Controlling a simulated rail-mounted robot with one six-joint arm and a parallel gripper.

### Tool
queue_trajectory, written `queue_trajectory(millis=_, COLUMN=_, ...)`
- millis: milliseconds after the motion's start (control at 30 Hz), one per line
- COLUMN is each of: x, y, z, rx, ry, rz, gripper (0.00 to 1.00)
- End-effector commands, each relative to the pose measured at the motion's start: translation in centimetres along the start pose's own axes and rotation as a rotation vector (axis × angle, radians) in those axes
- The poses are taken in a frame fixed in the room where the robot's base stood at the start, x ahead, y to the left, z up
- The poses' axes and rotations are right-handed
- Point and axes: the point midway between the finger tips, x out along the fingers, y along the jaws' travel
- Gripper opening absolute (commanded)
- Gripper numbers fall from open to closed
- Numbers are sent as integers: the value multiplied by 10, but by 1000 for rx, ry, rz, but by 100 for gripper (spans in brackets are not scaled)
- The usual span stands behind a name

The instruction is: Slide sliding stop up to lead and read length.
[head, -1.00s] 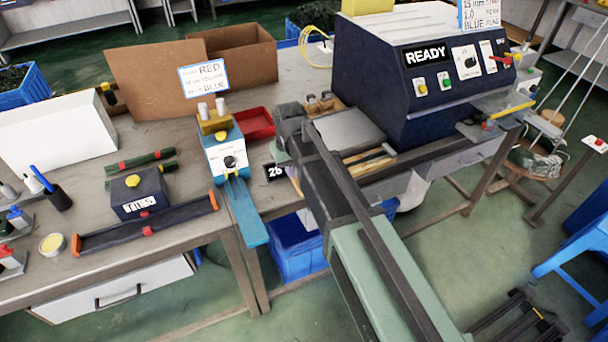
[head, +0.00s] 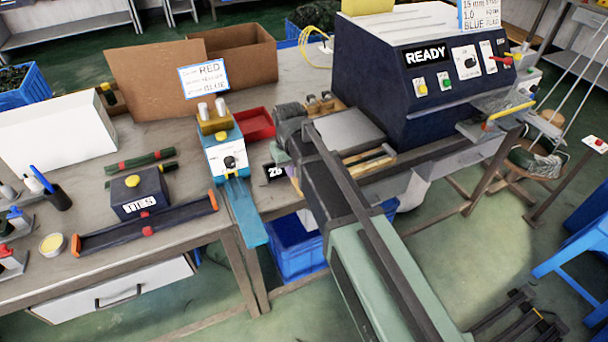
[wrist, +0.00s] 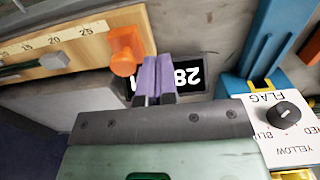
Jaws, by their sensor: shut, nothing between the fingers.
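The orange sliding stop (wrist: 125,50) sits at the right end of the wooden length gauge (wrist: 75,45) in the wrist view. Its scale marks 15, 20 and 25 show to the left of the stop. A thin grey-green lead (wrist: 30,67) lies along the gauge at the left, with a gap between its visible end and the stop. My gripper (wrist: 158,62) has its purple fingers shut and empty, close against the right side of the stop; I cannot tell if they touch. A black display (wrist: 187,75), upside down in the wrist view, seems to read 28. In the head view my arm hides the stop.
A blue machine with a knob (head: 225,155) stands left of my arm, its blue tray jutting past the table edge. The large dark machine marked READY (head: 425,80) stands at the right. A red bin (head: 255,123) and cardboard box (head: 235,55) lie behind.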

Motion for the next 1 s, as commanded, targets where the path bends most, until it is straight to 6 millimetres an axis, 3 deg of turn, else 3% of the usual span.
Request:
queue_trajectory(millis=267, x=1, y=0, z=0, rx=0, ry=0, rz=0, gripper=0)
queue_trajectory(millis=767, x=32, y=0, z=0, rx=0, ry=0, rz=0, gripper=0)
queue_trajectory(millis=1000, x=32, y=0, z=0, rx=0, ry=0, rz=0, gripper=0)
